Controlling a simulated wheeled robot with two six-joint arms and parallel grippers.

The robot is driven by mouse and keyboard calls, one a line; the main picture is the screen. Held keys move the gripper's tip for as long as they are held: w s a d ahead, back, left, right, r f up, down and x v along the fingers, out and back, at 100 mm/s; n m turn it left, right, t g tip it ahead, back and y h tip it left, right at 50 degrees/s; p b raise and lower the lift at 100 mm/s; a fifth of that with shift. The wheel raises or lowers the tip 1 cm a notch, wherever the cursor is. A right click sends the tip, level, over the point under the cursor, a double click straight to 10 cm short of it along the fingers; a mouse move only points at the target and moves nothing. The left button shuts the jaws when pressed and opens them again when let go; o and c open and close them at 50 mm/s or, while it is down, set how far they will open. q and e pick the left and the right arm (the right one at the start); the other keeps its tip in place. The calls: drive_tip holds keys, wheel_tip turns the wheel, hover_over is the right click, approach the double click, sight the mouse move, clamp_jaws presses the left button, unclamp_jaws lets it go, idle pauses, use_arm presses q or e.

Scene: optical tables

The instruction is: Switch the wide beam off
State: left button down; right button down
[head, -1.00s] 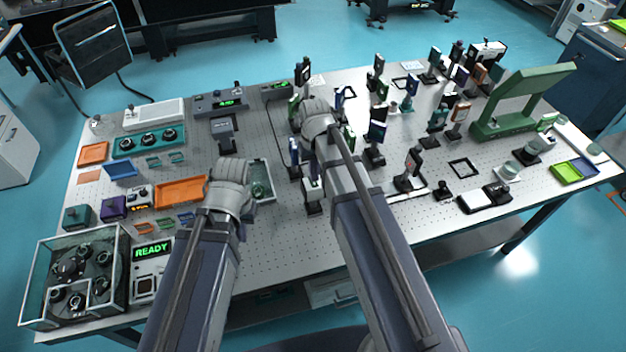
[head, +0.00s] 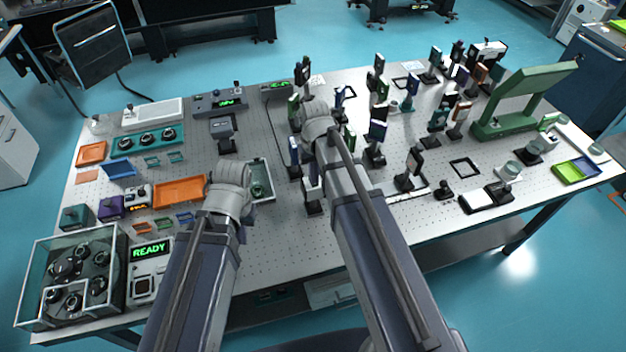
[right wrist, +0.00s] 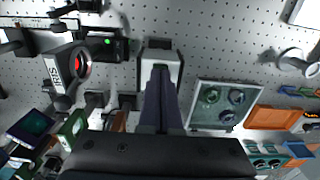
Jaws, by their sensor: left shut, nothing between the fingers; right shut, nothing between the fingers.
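Which device the wide beam belongs to, and its switch, I cannot tell for sure. In the right wrist view a black box (right wrist: 108,43) shows a lit green light beside an iris mount (right wrist: 68,70) with a red glow in its opening. My right gripper (right wrist: 160,78) points at a small white-framed block with a dark top (right wrist: 160,46); whether they touch is unclear. In the head view my right gripper (head: 314,112) is among the optics, its tips hidden. My left gripper (head: 230,178) is beside the grey tray (head: 272,185). Both grippers are shut and empty.
Controllers with green displays (head: 220,103) stand at the back. Many upright optics mounts (head: 377,132) crowd the table's right half. An orange tray (head: 180,191), a glass-walled case (head: 36,285) and a READY unit (head: 151,251) are at left. The front middle is bare.

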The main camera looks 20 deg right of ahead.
drive_tip(key=shift+f, duration=0.2)
wheel_tip(320, 180, up, 7)
drive_tip(key=p, duration=0.7)
drive_tip(key=shift+r, duration=0.1)
idle(0.3)
drive_tip(key=s+a+f+n+h+b, duration=0.1)
drive_tip(key=s+a+f+n+b, duration=0.2)
drive_tip(key=s+a+f+b, duration=0.7)
drive_tip(key=s+f+b, duration=0.1)
drive_tip(key=s, duration=0.3)
drive_tip(key=shift+s+a, duration=0.15)
drive_tip(key=shift+a, duration=0.1)
drive_tip(key=shift+f, duration=0.1)
